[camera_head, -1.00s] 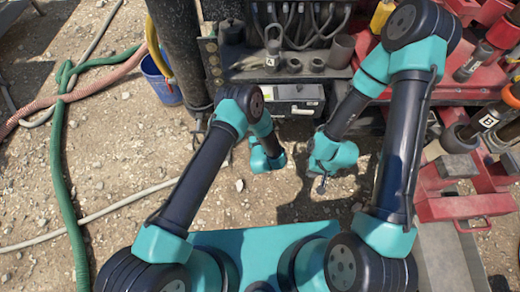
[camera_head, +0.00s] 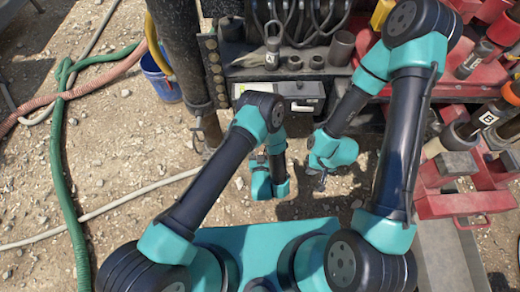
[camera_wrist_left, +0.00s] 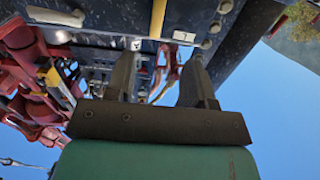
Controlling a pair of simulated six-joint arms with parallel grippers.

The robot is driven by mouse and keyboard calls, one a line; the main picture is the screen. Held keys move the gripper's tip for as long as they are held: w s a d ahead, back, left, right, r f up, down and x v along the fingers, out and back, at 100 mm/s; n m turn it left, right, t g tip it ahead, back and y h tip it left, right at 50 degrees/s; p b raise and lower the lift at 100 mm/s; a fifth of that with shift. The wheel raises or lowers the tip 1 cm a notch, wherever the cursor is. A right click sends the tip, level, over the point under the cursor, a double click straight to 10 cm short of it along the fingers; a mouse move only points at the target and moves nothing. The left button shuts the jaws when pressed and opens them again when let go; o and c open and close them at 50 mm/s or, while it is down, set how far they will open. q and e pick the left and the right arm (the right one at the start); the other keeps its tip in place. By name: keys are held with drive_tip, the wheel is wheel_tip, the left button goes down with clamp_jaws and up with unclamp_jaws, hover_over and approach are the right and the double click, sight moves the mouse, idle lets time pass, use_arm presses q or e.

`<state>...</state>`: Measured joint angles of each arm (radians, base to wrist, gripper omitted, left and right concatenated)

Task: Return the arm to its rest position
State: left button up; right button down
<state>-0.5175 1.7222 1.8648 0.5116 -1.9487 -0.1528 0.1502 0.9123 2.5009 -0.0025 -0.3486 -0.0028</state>
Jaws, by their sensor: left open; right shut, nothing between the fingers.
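My left arm is bent over the ground, its teal wrist (camera_head: 270,178) low in front of the dark bench. In the head view its fingers are hard to make out. In the left wrist view my left gripper (camera_wrist_left: 160,78) shows two grey fingers spread apart, with nothing between them. My right gripper (camera_head: 321,182) hangs below its teal wrist (camera_head: 332,150), to the right of the left wrist. Its small dark fingers are shut and empty, above the gravel.
The dark bench (camera_head: 290,70) with hoses stands ahead. Red racks (camera_head: 465,205) with tools are at the right. A blue bucket (camera_head: 160,75), a green hose (camera_head: 58,170) and a pink hose (camera_head: 90,82) are at the left. Gravel (camera_head: 120,150) between is open.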

use_arm(q)
drive_tip(key=shift+w, duration=0.1)
drive_tip(key=w+a+n+g, duration=0.2)
drive_tip(key=a+g, duration=0.7)
drive_tip(key=a, duration=0.5)
drive_tip(key=s+a+r+g+h, duration=0.1)
drive_tip(key=s+a+r+g, duration=0.2)
drive_tip(key=s+a, duration=0.3)
drive_tip(key=s+a+r+g+h, duration=0.1)
drive_tip(key=s+a+r+g, duration=0.3)
drive_tip(key=s, duration=0.5)
drive_tip(key=a+g, duration=0.1)
drive_tip(key=a, duration=0.1)
drive_tip(key=shift+s+a+r+n+h, duration=0.15)
drive_tip(key=shift+s+a+n+h, duration=0.15)
drive_tip(key=shift+s+a+h, duration=0.1)
